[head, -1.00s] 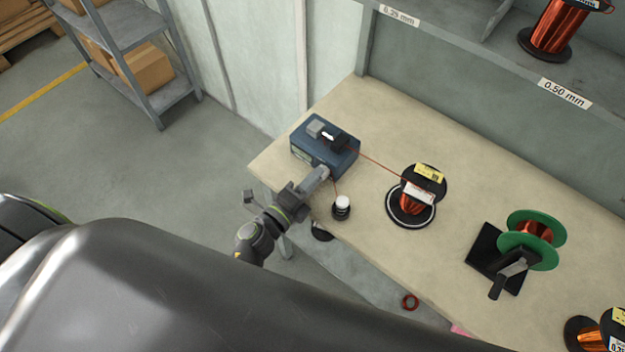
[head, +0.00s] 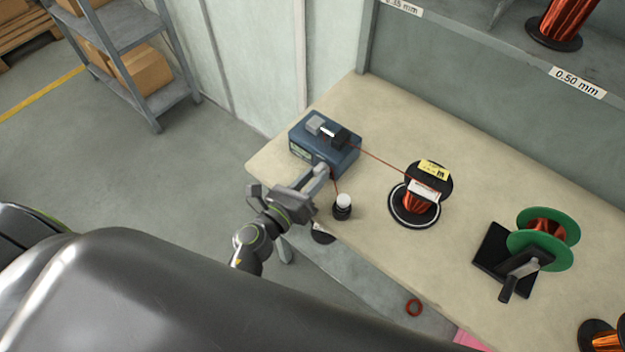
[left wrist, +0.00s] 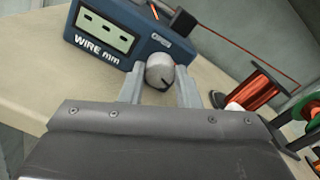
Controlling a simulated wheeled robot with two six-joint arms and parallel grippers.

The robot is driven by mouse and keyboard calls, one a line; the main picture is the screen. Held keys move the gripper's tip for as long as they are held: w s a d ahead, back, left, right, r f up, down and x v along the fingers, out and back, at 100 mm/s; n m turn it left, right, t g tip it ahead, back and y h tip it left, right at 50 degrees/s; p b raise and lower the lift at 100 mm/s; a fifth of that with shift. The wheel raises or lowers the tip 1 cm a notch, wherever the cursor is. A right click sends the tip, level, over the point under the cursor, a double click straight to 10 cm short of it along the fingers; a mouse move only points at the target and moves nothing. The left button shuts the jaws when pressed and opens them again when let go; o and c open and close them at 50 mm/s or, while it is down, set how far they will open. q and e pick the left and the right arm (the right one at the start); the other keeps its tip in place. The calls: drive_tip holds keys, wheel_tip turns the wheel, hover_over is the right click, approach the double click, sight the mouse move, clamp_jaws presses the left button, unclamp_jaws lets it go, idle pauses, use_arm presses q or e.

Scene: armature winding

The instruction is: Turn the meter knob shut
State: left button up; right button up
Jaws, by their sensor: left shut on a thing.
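The blue wire meter (head: 325,146) stands on the far left part of the bench, and red wire runs from its top. In the left wrist view the meter (left wrist: 118,30) shows a pale display and the words "WIRE mm". A round grey knob (left wrist: 160,72) with a dark mark is at its front. My left gripper (left wrist: 160,78) has a finger on each side of the knob and is shut on it. In the head view the left gripper (head: 322,176) is at the meter's front, and the knob is hidden there. My right gripper is not in view.
A small white-topped black pot (head: 342,207) stands close right of the gripper. A copper spool with yellow label (head: 420,200) and a green-flanged spool on a black stand (head: 543,238) are further right. A wall shelf (head: 480,45) runs behind the bench.

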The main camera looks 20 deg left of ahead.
use_arm(q)
drive_tip(key=m, duration=0.1)
drive_tip(key=m+b, duration=0.1)
drive_tip(key=m, duration=0.1)
drive_tip(key=shift+f+m+b, duration=0.25)
drive_tip(key=shift+m+b, duration=0.7)
drive_tip(key=shift+m, duration=0.75)
drive_tip(key=shift+r, duration=0.1)
drive_tip(key=o, duration=1)
drive_tip(key=shift+r, duration=0.1)
drive_tip(key=shift+b+v, duration=2.9)
drive_tip(key=shift+v, duration=5.85)
